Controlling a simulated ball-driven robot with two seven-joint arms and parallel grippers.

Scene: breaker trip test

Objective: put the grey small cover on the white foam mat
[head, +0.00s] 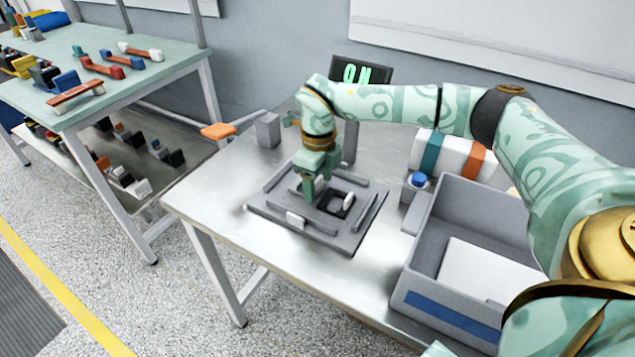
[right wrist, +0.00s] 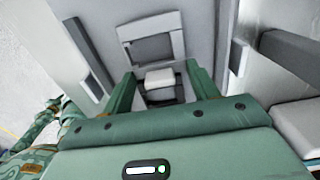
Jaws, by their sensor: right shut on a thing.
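My right gripper (head: 312,188) reaches down over the left part of the dark grey fixture plate (head: 265,206) on the metal table. Its fingers are shut on a small pale grey piece, the grey small cover (right wrist: 160,78), seen between the fingertips in the right wrist view. The fingers hide most of it in the head view. I cannot tell whether it still touches the fixture. The white foam mat (head: 485,272) lies flat inside the grey bin at the right of the table, and its visible part is bare. My left gripper is not in view.
The grey bin (head: 428,238) has raised walls and a blue front stripe. A blue-topped button box (head: 417,181) stands between fixture and bin. A dark display (head: 361,72) with green characters stands behind. The front left tabletop is clear. A side bench (head: 110,75) holds several coloured parts.

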